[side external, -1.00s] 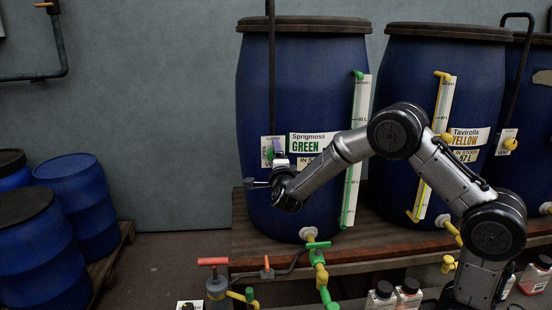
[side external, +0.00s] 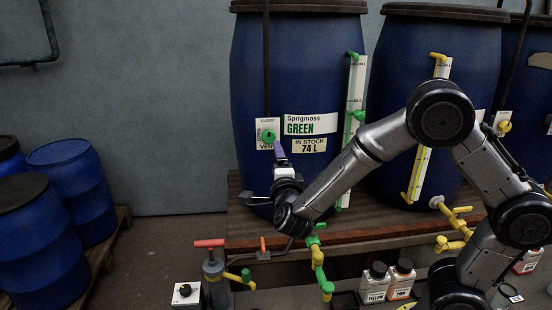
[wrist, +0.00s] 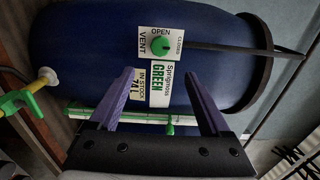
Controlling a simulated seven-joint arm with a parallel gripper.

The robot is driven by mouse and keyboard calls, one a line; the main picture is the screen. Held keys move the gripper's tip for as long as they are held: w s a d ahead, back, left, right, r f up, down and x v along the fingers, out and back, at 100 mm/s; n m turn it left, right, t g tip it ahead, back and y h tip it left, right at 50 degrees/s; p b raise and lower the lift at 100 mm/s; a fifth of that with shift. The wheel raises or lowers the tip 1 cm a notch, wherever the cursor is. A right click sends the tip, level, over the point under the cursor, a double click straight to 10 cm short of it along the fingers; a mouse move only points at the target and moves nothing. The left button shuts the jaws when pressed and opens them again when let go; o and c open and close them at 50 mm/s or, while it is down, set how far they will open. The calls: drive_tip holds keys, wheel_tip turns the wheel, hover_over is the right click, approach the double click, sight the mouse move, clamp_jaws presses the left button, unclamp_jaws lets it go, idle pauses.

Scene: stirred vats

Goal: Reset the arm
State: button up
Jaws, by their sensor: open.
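My gripper (wrist: 159,76) is open and empty, its two purple fingers spread in front of the green vat. In the side view, my gripper (side external: 279,150) is just below the green vent knob (side external: 268,136), with a fingertip close to it. The knob also shows in the wrist view (wrist: 162,43), on a plate marked VENT, OPEN and CLOSED, beyond the fingertips and not between them. The blue Sprigmoss GREEN vat (side external: 300,60) has a label reading IN STOCK 74 L (side external: 310,146). My arm is bent, reaching left from the right side.
A second blue vat (side external: 405,70) with yellow fittings stands right. Green pipe valves (side external: 318,257) and a red-handled pump (side external: 210,243) are below the bench edge (side external: 250,238). Small bottles (side external: 376,283) stand at lower right. Blue drums (side external: 75,185) stand left, with free floor between.

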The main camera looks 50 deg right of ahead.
wheel_tip(320, 180, up, 13)
drive_tip(key=s+d+t, duration=0.2)
drive_tip(key=d, duration=0.1)
drive_tip(key=s+a+r+n+t+y, duration=0.3)
drive_tip(key=s+a+r+n+y, duration=0.15)
drive_tip(key=a+n+y, duration=0.4)
drive_tip(key=s+a+f+n+g+y, duration=0.1)
drive_tip(key=s+f+n+g+y, duration=0.3)
drive_tip(key=s+f+n+g, duration=0.8)
drive_tip(key=s+f+n, duration=0.6)
drive_tip(key=s, duration=0.3)
drive_tip(key=shift+a+f+n, duration=0.2)
drive_tip(key=shift+n, duration=0.15)
